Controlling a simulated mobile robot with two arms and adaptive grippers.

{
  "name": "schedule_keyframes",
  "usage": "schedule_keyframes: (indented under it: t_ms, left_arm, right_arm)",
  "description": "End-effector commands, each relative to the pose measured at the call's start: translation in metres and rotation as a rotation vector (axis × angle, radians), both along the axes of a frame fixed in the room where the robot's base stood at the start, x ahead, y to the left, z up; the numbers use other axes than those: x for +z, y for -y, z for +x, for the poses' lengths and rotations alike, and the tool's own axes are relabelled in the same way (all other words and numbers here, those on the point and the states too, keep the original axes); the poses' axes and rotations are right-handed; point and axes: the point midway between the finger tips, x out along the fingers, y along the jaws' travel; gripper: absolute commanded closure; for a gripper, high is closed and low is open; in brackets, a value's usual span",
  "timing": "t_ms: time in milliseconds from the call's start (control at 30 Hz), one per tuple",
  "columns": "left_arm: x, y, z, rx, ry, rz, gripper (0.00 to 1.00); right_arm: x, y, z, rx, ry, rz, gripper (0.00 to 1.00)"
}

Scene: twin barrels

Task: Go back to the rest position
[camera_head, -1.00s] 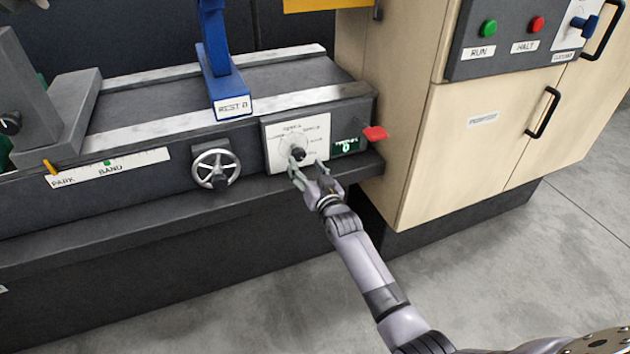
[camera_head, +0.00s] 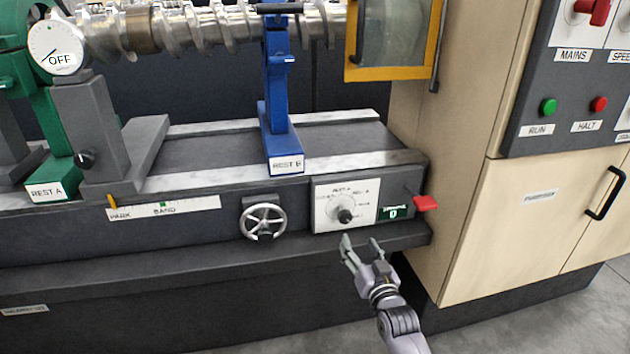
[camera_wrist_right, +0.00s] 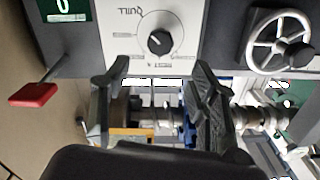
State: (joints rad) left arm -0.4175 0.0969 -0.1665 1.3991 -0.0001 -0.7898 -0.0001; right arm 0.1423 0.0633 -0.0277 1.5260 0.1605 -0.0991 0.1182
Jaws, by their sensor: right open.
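My right gripper (camera_head: 362,252) is open and empty. In the head view it is just below and in front of the white selector panel (camera_head: 326,190) on the machine bed, apart from it. The black selector knob (camera_head: 345,215) sits low on that panel. In the right wrist view the open fingers (camera_wrist_right: 160,95) frame a gap, with the selector knob (camera_wrist_right: 159,42) beyond them and nothing between them. My left gripper is not in view.
A handwheel (camera_head: 262,221) is left of the panel, and a red lever (camera_head: 425,203) sticks out at its right. A beige cabinet (camera_head: 500,225) stands at the right. Bare floor (camera_head: 560,315) shows at lower right.

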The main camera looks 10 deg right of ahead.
Motion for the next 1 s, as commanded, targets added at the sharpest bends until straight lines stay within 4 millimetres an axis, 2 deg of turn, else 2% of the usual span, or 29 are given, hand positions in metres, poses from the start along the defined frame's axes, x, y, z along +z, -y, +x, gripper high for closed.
schedule_keyframes:
  t_ms: [67, 133, 167, 267, 400, 467, 600, 700, 800, 1000]
  left_arm:
    - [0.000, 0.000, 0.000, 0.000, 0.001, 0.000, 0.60]
    - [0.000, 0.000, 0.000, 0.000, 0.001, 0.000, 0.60]
    - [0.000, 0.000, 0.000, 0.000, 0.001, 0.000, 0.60]
    - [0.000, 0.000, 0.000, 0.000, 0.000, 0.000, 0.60]
    - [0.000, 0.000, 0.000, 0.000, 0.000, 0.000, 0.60]
    - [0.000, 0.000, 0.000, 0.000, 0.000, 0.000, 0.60]
    - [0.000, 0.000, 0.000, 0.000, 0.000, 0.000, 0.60]
    - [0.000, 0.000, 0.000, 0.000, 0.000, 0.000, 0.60]
    - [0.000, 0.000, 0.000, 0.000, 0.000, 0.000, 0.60]
    - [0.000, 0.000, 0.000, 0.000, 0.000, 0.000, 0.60]
  right_arm:
    - [-0.012, -0.001, -0.004, 0.003, -0.028, -0.007, 0.46]
    - [-0.035, -0.004, -0.013, 0.010, -0.084, -0.021, 0.46]
    - [-0.049, -0.005, -0.018, 0.015, -0.118, -0.029, 0.46]
    - [-0.108, -0.012, -0.047, 0.037, -0.267, -0.066, 0.46]
    - [-0.198, -0.020, -0.109, 0.076, -0.510, -0.129, 0.46]
    - [-0.232, -0.023, -0.140, 0.095, -0.614, -0.156, 0.46]
    - [-0.303, -0.026, -0.220, 0.142, -0.848, -0.217, 0.46]
    - [-0.339, -0.027, -0.277, 0.174, -0.995, -0.254, 0.46]
    - [-0.365, -0.026, -0.328, 0.203, -1.119, -0.288, 0.46]
    - [-0.399, -0.024, -0.421, 0.257, -1.329, -0.340, 0.46]
